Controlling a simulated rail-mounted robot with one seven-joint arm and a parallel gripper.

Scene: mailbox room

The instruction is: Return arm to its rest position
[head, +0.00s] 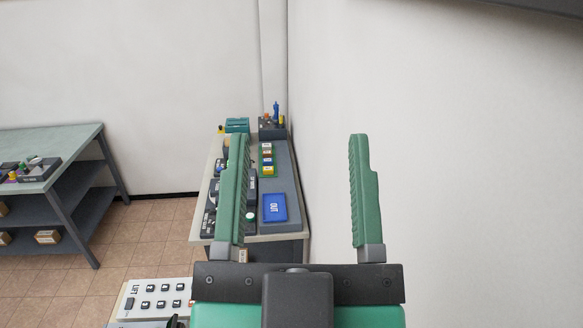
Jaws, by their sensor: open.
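My gripper (299,180) fills the lower middle of the head view. Its two green ribbed fingers point up in the picture and stand wide apart. Nothing is held between them. The left finger covers part of a table (202,228) farther off, and the right finger shows against the bare white wall. No contact between the fingers and any object shows.
On the table lie a blue OUT tray (275,208), a green holder with colored blocks (267,160), a teal box (237,125) and a dark tool caddy (272,128). A shelved workbench (75,150) stands left. A button panel (157,300) is at lower left. Tiled floor between is clear.

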